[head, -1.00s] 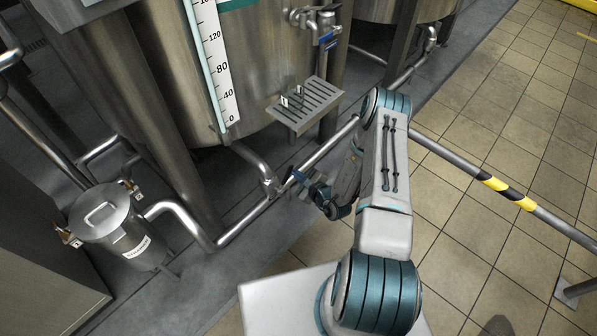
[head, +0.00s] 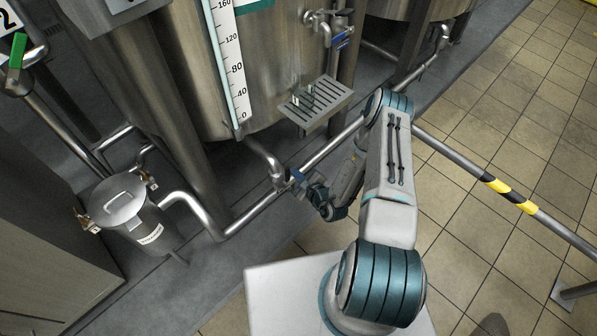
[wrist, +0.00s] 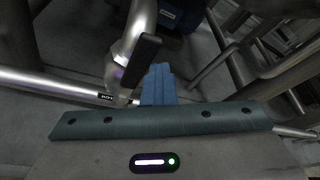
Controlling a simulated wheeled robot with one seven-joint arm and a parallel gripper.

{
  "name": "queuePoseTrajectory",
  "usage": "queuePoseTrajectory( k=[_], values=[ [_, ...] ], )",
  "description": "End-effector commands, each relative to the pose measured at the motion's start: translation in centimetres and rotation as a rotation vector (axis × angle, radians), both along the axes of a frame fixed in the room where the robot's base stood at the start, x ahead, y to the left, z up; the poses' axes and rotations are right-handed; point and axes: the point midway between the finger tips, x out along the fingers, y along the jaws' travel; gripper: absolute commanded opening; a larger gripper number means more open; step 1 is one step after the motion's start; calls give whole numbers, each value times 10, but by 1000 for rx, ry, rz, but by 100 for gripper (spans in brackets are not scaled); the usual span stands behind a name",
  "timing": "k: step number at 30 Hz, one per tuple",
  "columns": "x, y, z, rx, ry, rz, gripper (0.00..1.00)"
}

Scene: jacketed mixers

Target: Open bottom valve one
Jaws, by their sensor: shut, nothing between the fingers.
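The steel tank (head: 205,90) has a bottom outlet pipe (head: 263,155) that bends down to a joint (head: 279,182) near the floor pipe, where bottom valve one seems to be. The valve body is too small to make out in the head view. In the wrist view the outlet pipe (wrist: 138,25) comes down from the top, and a dark bar like a lever (wrist: 139,60) stands beside it. My gripper (head: 299,179) is close to the joint, on its right. Its blue fingers (wrist: 158,75) are together and empty, just right of the dark bar; contact cannot be told.
A lidded steel canister (head: 118,205) stands at the left. A floor pipe (head: 245,218) runs below the outlet. A slotted shelf (head: 317,101) and a blue-handled valve (head: 343,38) are above. A railing (head: 455,158) crosses the right; tiled floor (head: 500,240) there is clear.

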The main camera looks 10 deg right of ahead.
Motion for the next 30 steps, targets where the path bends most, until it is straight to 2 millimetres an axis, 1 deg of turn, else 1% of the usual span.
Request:
queuePoseTrajectory(
  k=[1,12,16,20,23,24,25,27,30],
  values=[
    [-3,6,1,8,3,10,0],
    [-5,10,0,11,6,20,0],
    [-4,9,0,11,7,22,0],
    [3,-2,0,8,5,19,0],
    [11,-21,-1,4,2,11,0],
    [16,-30,-1,1,0,6,0],
    [9,-34,0,4,6,5,0],
    [-11,-38,1,7,11,1,0],
    [-33,-42,1,6,7,3,0]
  ],
)
